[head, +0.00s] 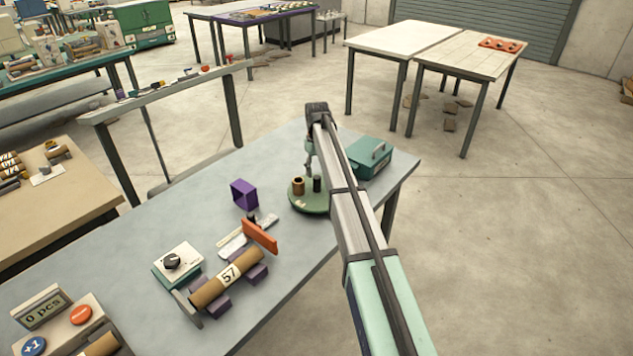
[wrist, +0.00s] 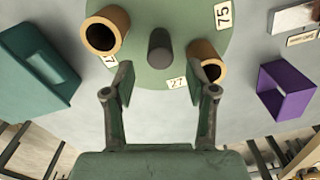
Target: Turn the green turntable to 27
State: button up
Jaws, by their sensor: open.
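The green turntable (head: 308,204) sits on the grey table, partly hidden behind my arm. In the wrist view, the turntable (wrist: 160,75) carries two brown tubes, one at the left (wrist: 105,32) and one at the right (wrist: 206,62), with a dark upright post (wrist: 160,48) between them. A white label reading 27 (wrist: 177,83) lies beside the right tube, near the turntable's lower edge. Another label reads 75 (wrist: 222,15), and a third at the left (wrist: 110,61) is partly covered. My gripper (wrist: 160,82) is open and empty, its fingers spread over the turntable's near edge, below the post in the picture.
A teal box (head: 372,160) with a handle stands close to the turntable on the right. A purple open box (head: 244,195) stands to its left. Farther left are an orange plate (head: 260,236), a brown roll marked 57 (head: 228,280) and a dial box (head: 177,262).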

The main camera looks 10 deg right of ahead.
aim_at(317, 184)
notch_tip(317, 184, down, 7)
jog(key=shift+f+p, duration=0.1)
jog(key=shift+p, duration=0.7)
grip_shut()
